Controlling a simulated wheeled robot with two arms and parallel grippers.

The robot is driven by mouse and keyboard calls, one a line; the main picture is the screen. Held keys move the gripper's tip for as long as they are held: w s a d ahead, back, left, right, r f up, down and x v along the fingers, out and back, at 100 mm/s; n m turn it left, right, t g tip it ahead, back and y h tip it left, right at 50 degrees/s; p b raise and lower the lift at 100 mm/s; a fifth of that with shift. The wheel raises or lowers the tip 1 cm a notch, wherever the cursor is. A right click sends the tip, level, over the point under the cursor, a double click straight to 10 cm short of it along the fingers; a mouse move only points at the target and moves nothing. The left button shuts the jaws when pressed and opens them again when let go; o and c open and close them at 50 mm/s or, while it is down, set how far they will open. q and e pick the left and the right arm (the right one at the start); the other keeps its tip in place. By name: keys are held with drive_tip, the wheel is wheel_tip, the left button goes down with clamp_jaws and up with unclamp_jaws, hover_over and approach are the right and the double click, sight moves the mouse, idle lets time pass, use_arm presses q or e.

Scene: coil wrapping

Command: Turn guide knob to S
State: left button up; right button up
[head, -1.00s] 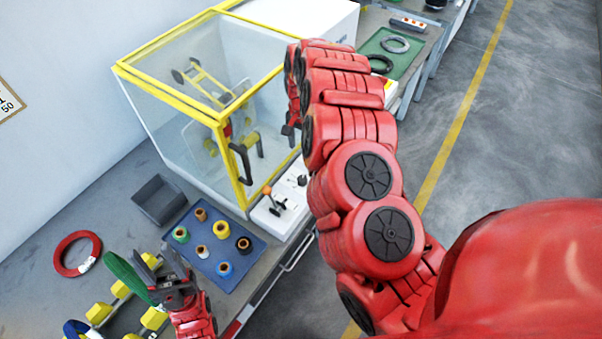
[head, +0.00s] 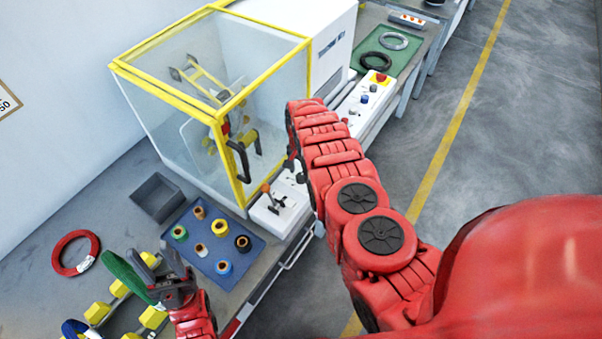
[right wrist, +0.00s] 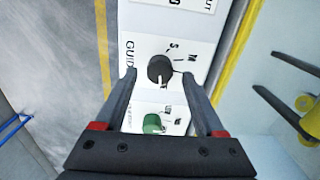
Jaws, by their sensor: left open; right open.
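In the right wrist view the dark round guide knob (right wrist: 160,69) is on a white panel (right wrist: 143,48) marked "GUIDE", with the letters S and M beside it. Which mark its pointer faces is hard to tell. My right gripper (right wrist: 159,77) is open, with one fingertip on each side of the knob; contact is not clear. In the head view my right gripper (head: 294,165) is mostly hidden by my arm, over the white control panel in front of the machine. My left gripper (head: 162,262) is open beside a green coil (head: 122,271).
A green knob (right wrist: 152,123) sits near the guide knob. A glass enclosure with yellow frame (head: 245,195) stands behind the panel. A lever (head: 272,199), a red button (head: 381,78), a blue spool mat (head: 203,262), a grey bin (head: 158,198) and a red coil (head: 61,262) surround it.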

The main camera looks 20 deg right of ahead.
drive_tip(key=shift+s+f, duration=0.15)
drive_tip(key=shift+f, duration=0.6)
drive_tip(key=shift+c, duration=0.2)
clamp_jaws()
